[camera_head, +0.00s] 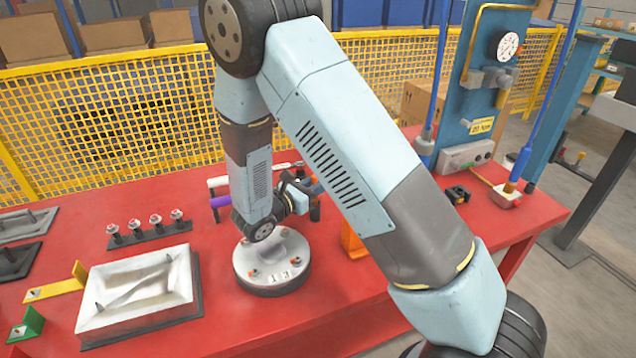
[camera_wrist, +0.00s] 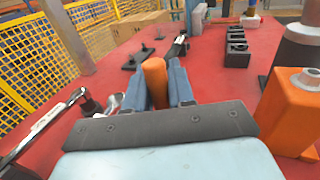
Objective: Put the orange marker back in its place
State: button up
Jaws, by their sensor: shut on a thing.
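The orange marker (camera_wrist: 155,80) is a short round orange piece standing out between the two blue-grey fingers in the wrist view. My gripper (camera_wrist: 160,85) is shut on it. In the head view my gripper (camera_head: 305,194) is over the red table, behind the round grey-white part; the marker cannot be made out there. The marker's lower part is hidden by the fingers and the dark gripper plate. I cannot tell which spot is the marker's place; a row of black holders (camera_wrist: 237,45) stands ahead and right in the wrist view.
An orange block (camera_wrist: 292,110) stands close on the right; it also shows in the head view (camera_head: 351,240). The round part (camera_head: 272,262), a white tray (camera_head: 140,290) and several bolts on a strip (camera_head: 148,228) occupy the left. A wrench (camera_wrist: 45,125) lies left. Red table ahead is partly clear.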

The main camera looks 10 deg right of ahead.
jog(key=shift+f, duration=0.25)
jog(key=o, duration=1)
jog(key=v, duration=1.3)
jog(key=shift+s+a+f, duration=0.1)
jog(key=shift+s+a, duration=0.15)
jog(key=shift+a, duration=0.05)
jog(key=s+d+r+m+g+y, duration=0.2)
jog(key=d+r+m+g, duration=0.4)
jog(key=d, duration=0.4)
jog(key=s+d+r+m+g+y, duration=0.2)
jog(key=d+r+m+g, duration=0.2)
jog(key=d+r+m, duration=0.35)
jog(key=s+d+r+m+t+y, duration=0.1)
jog(key=s+d+r+m+y, duration=0.2)
jog(key=s+r+m, duration=0.1)
jog(key=s+d+r+m+t+y, duration=0.2)
jog(key=s+d+r+m+y, duration=0.1)
jog(key=s+r+m, duration=0.1)
jog(key=s+d+r+m+t+y, duration=0.1)
jog(key=s+d+r+m+y, duration=0.3)
jog(key=s, duration=0.2)
jog(key=shift+r+t, duration=0.3)
jog(key=shift+r, duration=0.05)
